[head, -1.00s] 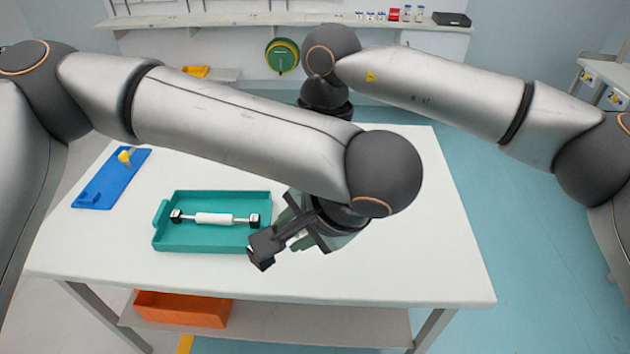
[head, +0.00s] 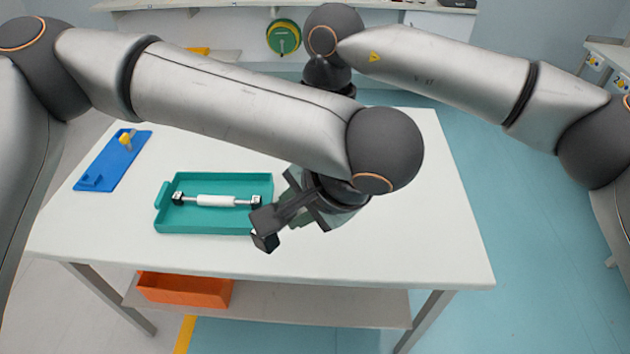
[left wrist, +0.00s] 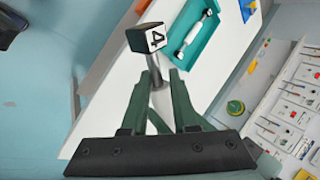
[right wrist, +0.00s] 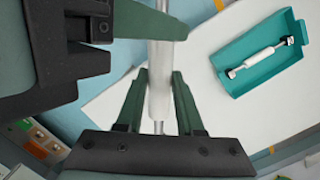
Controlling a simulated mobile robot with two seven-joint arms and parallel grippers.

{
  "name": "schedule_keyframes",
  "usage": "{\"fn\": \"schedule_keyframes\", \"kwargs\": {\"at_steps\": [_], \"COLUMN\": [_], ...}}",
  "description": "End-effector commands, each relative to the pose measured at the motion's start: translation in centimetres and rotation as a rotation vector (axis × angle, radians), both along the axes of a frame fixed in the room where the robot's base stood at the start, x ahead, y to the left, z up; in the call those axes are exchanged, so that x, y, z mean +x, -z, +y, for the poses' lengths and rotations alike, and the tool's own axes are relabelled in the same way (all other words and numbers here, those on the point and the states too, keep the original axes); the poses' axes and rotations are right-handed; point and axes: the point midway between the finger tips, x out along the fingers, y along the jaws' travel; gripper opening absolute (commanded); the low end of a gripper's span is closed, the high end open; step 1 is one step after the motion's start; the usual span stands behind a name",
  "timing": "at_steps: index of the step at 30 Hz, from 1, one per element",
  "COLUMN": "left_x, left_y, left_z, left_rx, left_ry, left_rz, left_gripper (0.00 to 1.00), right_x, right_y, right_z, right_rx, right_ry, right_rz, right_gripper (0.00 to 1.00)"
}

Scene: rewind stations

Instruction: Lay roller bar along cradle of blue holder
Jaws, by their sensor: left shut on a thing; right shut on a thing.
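A roller bar with dark end cubes is held in the air above the table; one cube (head: 265,240) shows in the head view. In the left wrist view, an end cube (left wrist: 147,38) marked 4 is just beyond my left gripper (left wrist: 158,80), which is shut on the bar's metal rod. In the right wrist view, my right gripper (right wrist: 158,80) is shut on the bar at its white roller (right wrist: 160,92); the left arm hides it in the head view. The blue holder (head: 108,168), with a yellow-topped post, lies at the table's left, apart from the bar.
A teal tray (head: 190,226) holds a second bar with a white roller (head: 216,200), left of the held bar. The white table (head: 400,250) is clear at the right and front. An orange bin (head: 185,290) sits on the shelf below.

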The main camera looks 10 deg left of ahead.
Motion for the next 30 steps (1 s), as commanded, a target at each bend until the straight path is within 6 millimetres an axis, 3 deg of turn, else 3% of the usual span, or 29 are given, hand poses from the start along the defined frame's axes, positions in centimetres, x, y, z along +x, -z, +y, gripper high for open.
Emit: {"fn": "schedule_keyframes", "kwargs": {"at_steps": [9, 10, 18, 30], "left_x": [-0.33, -0.33, -0.25, -0.49], "left_y": [0.04, 0.03, 0.05, -0.84], "left_z": [-0.64, -0.65, -0.50, -0.80], "left_rx": [-0.013, -0.013, -0.011, -0.009], "left_ry": [0.021, 0.022, 0.016, 0.011], "left_rz": [0.007, 0.008, 0.006, 0.003], "left_gripper": [0.00, 0.31, 0.61, 0.62], "right_x": [0.09, 0.09, 0.06, 0.04], "right_y": [-0.23, -0.32, -0.27, -0.19], "right_z": [0.51, 0.53, 0.48, 0.31], "right_rx": [0.017, 0.018, 0.016, 0.011], "right_ry": [0.002, 0.001, 0.001, 0.001], "right_rz": [-0.008, -0.009, -0.007, -0.005], "right_gripper": [0.00, 0.00, 0.00, 0.00]}}
